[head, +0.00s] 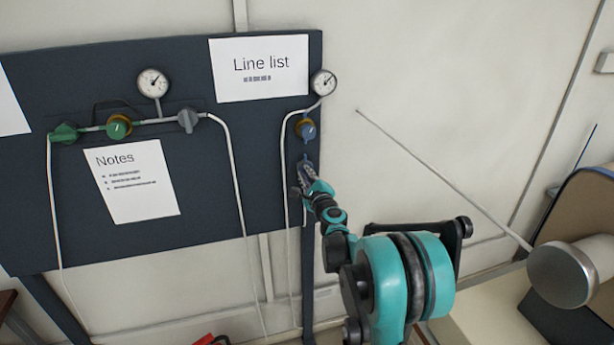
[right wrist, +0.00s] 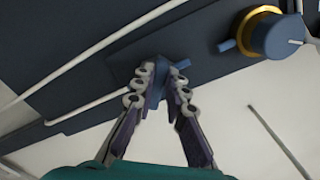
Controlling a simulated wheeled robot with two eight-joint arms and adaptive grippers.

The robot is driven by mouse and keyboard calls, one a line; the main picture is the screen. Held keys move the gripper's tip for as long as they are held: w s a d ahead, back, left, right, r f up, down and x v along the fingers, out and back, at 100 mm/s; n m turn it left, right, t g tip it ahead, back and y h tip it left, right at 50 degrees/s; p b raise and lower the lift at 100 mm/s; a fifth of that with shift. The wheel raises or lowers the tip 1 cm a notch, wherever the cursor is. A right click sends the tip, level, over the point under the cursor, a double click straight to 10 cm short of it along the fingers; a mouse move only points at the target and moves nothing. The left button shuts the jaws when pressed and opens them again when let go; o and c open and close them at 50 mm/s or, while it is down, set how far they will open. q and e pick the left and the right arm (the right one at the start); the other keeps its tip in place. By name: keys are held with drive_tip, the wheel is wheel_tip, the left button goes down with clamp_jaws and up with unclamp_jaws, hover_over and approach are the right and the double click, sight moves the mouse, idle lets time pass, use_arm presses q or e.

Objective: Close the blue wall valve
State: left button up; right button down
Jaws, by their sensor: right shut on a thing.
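The blue wall valve (right wrist: 155,94) shows in the right wrist view as a small blue handle on the dark panel. My right gripper (right wrist: 156,82) is shut on this handle, with a finger on each side of it. In the head view the right gripper (head: 306,176) is at the lower right part of the panel and hides most of the valve. A round blue knob with a gold ring (head: 307,130) sits just above it; it also shows in the right wrist view (right wrist: 278,38). My left gripper is not in view.
The dark wall panel (head: 250,135) carries a green valve (head: 65,133), a green knob (head: 117,127), a grey valve (head: 187,120), two gauges and thin pipes. One pipe runs close beside my right gripper.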

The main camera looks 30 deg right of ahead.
drive_tip(key=shift+a+f+n+b, duration=0.1)
drive_tip(key=shift+f+n+b, duration=0.1)
drive_tip(key=shift+n, duration=1.05)
drive_tip(key=shift+a+f+n+b, duration=0.15)
drive_tip(key=shift+n+b, duration=0.1)
drive_tip(key=shift+n, duration=1.05)
drive_tip(key=shift+f+n+b, duration=0.2)
drive_tip(key=shift+n, duration=1.05)
drive_tip(key=c, duration=1.5)
unclamp_jaws()
drive_tip(key=shift+c, duration=0.2)
drive_tip(key=v, duration=1.2)
